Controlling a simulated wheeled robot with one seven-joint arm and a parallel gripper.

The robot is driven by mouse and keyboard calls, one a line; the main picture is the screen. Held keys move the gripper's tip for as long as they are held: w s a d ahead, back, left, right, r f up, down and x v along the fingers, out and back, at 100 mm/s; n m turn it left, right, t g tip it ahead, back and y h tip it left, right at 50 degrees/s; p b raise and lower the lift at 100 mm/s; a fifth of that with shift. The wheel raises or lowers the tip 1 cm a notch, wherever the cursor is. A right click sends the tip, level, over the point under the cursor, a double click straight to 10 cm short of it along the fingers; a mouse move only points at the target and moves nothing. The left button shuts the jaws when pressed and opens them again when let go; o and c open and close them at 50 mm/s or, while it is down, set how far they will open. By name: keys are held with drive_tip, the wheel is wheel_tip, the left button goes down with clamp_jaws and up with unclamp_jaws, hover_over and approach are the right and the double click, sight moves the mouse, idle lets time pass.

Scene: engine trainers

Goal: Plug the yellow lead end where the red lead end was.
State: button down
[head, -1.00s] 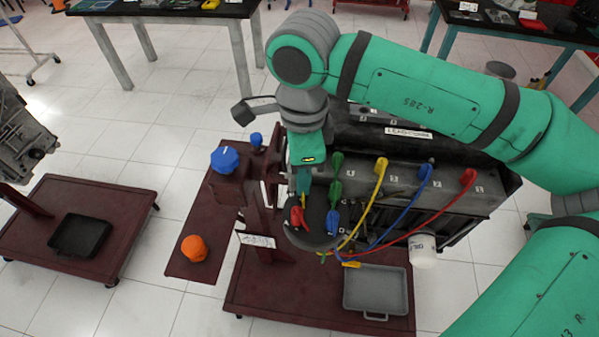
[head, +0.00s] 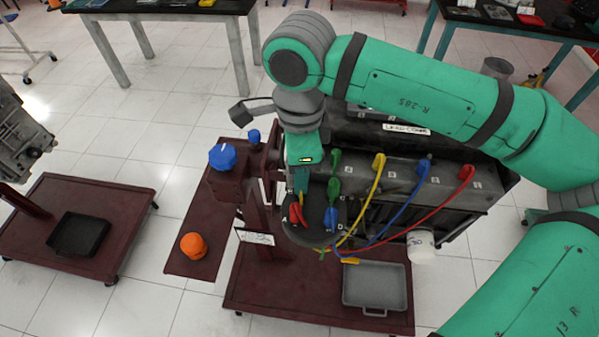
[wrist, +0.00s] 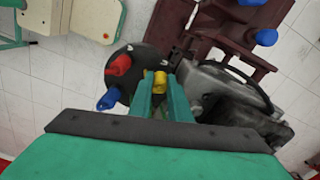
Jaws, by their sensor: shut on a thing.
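My gripper (head: 301,188) points down over the round dark cap (head: 312,235) at the front of the engine. In the wrist view its green fingers (wrist: 163,92) are shut on the yellow lead end (wrist: 160,78), over the cap's edge. I cannot tell whether that end touches the cap; the fingers hide it in the head view. The red lead end (head: 296,213) stands on the cap near the letter A, and also shows in the wrist view (wrist: 119,65). The blue lead end (head: 331,217) is on the cap near D. The yellow lead (head: 368,200) arcs from the engine top.
A grey tray (head: 375,308) lies on the red stand. A blue knob (head: 222,157) and an orange one (head: 193,246) are to the left.

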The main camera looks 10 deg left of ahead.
drive_tip(key=shift+w+f, duration=0.1)
drive_tip(key=c, duration=1.7)
unclamp_jaws()
drive_tip(key=shift+a, duration=0.1)
drive_tip(key=shift+o, duration=0.7)
drive_tip(key=shift+d, duration=0.25)
wheel_tip(320, 180, up, 11)
